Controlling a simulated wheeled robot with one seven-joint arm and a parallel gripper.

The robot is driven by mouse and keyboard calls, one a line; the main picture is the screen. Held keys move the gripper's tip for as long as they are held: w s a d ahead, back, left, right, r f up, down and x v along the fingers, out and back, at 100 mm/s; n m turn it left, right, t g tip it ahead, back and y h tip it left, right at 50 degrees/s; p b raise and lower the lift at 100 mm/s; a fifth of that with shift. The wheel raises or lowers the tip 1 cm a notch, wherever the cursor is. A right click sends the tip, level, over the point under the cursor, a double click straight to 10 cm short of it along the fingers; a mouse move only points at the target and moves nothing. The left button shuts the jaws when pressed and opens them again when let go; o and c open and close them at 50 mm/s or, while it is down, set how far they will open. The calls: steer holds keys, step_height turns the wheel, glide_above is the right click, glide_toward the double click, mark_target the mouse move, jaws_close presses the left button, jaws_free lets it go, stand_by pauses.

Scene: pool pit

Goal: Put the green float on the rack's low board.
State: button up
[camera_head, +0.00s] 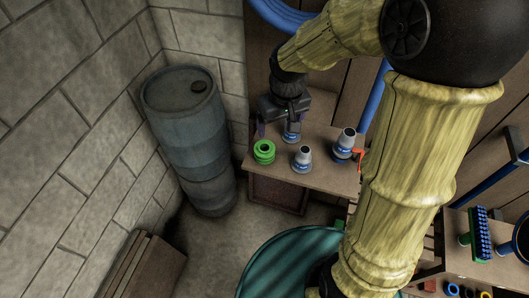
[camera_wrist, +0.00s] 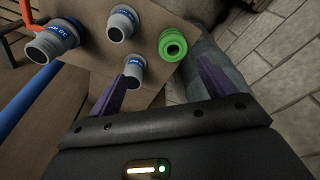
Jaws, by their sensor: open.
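The green float (camera_head: 263,151), a ring-shaped piece with a hole in its top, stands on a wooden table at its left front corner. In the wrist view the float (camera_wrist: 173,45) is beyond my fingertips, between their lines and nearer the right finger. My gripper (camera_wrist: 163,70) is open, with its two purple fingers apart and nothing between their tips. In the head view my gripper (camera_head: 281,127) is over the back left of the table, behind the float. What looks like the rack (camera_head: 462,262) is at the right edge, partly hidden by my arm; its low board is not clear.
Several grey and blue fittings (camera_head: 302,160) stand on the table (camera_head: 322,180) close to the float. A blue-grey barrel (camera_head: 183,105) is left of the table. A blue brush (camera_head: 480,235) lies on the rack's upper board; coloured rings (camera_head: 453,289) show below. Open floor lies in front.

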steer(key=a, duration=0.1)
steer(key=w+a, duration=0.1)
steer(key=a+n, duration=0.1)
steer(key=shift+w+a+r, duration=0.1)
steer(key=shift+w+r, duration=0.05)
steer(key=shift+w, duration=0.15)
steer(key=p, duration=0.2)
glide_toward(265, 143)
steer(key=f, duration=0.4)
steer(key=s+f, duration=0.1)
steer(key=f, duration=0.1)
steer(key=shift+a, duration=0.2)
steer(key=shift+f, duration=0.1)
